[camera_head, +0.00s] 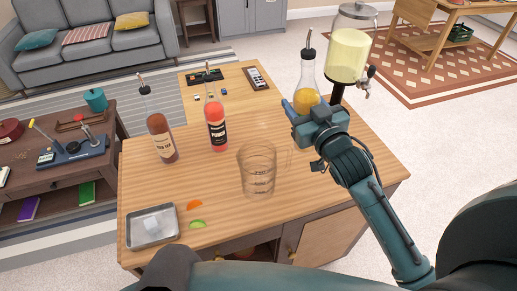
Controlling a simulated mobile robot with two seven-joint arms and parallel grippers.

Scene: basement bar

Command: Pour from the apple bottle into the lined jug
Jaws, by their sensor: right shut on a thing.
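The lined jug (257,177), clear glass with dark measuring lines, stands upright on the wooden counter and looks empty. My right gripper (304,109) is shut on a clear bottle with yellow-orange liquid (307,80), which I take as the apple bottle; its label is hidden. The bottle is upright with a dark pourer on top, behind and to the right of the jug. The gripper hides its lower part, so I cannot tell whether it touches the counter. My left gripper is not in view.
A brown bottle (160,138) and a red bottle (215,125) stand left of the jug. A drink dispenser (350,52) stands at the back right. A metal tray (152,227) and orange and green slices (197,205) lie front left. Counter around the jug is clear.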

